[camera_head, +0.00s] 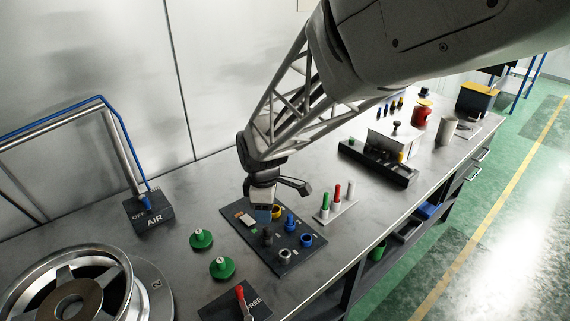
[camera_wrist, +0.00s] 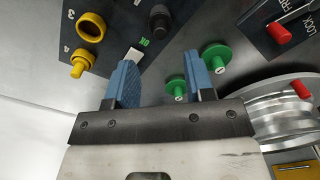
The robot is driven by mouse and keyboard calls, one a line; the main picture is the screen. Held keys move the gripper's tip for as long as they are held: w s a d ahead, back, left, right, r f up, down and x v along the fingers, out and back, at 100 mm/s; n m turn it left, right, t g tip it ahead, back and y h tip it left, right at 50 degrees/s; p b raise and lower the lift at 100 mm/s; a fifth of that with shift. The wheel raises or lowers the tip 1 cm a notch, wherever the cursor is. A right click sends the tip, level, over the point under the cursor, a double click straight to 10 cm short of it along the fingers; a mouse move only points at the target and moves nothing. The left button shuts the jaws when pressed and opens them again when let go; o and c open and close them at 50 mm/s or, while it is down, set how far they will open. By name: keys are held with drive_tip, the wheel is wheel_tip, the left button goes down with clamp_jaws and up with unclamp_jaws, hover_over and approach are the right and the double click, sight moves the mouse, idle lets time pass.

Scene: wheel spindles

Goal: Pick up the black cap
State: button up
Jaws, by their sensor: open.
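A dark panel (camera_head: 254,247) lies on the bench. The black piece lies beyond the fingertips, roughly in line with the gap.
A yellow ring (camera_wrist: 92,27) and a yellow knobbed piece (camera_wrist: 79,62) are on the panel. Blue pieces (camera_head: 290,224) and a pale ring (camera_head: 284,257) stand close by. Green knobs (camera_head: 201,239) and a large wheel (camera_head: 70,290) are at left. A peg rack (camera_head: 337,208) is at right.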

sight(266, 228)
drive_tip(key=shift+f, duration=1.3)
drive_tip(key=shift+f, duration=2.6)
clamp_jaws()
